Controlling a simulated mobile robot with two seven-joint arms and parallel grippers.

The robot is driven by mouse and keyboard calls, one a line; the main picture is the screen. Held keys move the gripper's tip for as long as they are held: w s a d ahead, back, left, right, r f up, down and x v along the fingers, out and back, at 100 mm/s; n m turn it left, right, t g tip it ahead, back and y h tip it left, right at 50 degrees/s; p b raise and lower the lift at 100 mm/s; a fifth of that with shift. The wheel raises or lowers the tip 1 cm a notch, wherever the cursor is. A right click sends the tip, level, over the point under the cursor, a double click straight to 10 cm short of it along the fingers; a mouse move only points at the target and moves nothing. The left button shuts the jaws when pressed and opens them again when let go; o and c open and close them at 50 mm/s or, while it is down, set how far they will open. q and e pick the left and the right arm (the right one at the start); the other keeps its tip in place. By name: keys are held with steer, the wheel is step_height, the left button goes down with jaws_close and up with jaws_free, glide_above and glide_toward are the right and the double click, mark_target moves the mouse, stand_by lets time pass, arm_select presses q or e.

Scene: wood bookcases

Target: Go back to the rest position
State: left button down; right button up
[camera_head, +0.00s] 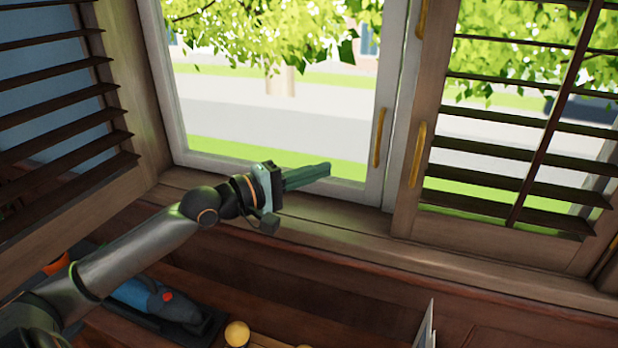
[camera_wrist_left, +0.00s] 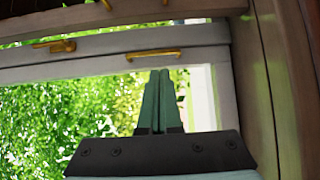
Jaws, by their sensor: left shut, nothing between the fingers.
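My left gripper (camera_head: 306,176) reaches in from the left in the head view, in front of the window (camera_head: 275,100) and just above its sill. Its green fingers lie together with nothing between them. In the left wrist view the shut fingers (camera_wrist_left: 157,95) point toward the white window frame and a brass handle (camera_wrist_left: 153,54). I cannot tell whether the fingertips touch the frame. My right gripper is in neither view.
An open louvred shutter (camera_head: 60,120) stands at the left, and another shutter (camera_head: 520,130) covers the right window. A thin upright panel (camera_head: 427,325) stands near the bottom.

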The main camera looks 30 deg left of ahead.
arm_select(q)
steer(key=shift+v, duration=0.85)
steer(key=shift+d, duration=0.1)
steer(key=s+d+f+m+g+y, duration=0.1)
steer(key=s+d+f+m+g, duration=0.15)
steer(key=f, duration=0.55)
steer(key=s+d+f+m+g+y, duration=0.1)
steer(key=s+d+f+m+g, duration=0.2)
steer(key=f, duration=0.4)
steer(key=s+d+f+m+g+y, duration=0.1)
steer(key=s+f+m, duration=0.25)
steer(key=f, duration=0.45)
steer(key=s+d+f+m+g+y, duration=0.2)
steer(key=s+f+m+g, duration=0.15)
steer(key=s, duration=0.45)
steer(key=s+d+f+m+g+y, duration=0.1)
steer(key=s+f+m+g+y, duration=0.15)
steer(key=s+f, duration=0.45)
steer(key=w+d+f+t+h, duration=0.2)
steer(key=d+f+t, duration=0.2)
steer(key=f, duration=0.5)
steer(key=shift+w+d+t+h, duration=0.2)
steer(key=shift+d+t+h, duration=0.2)
steer(key=shift+t, duration=0.35)
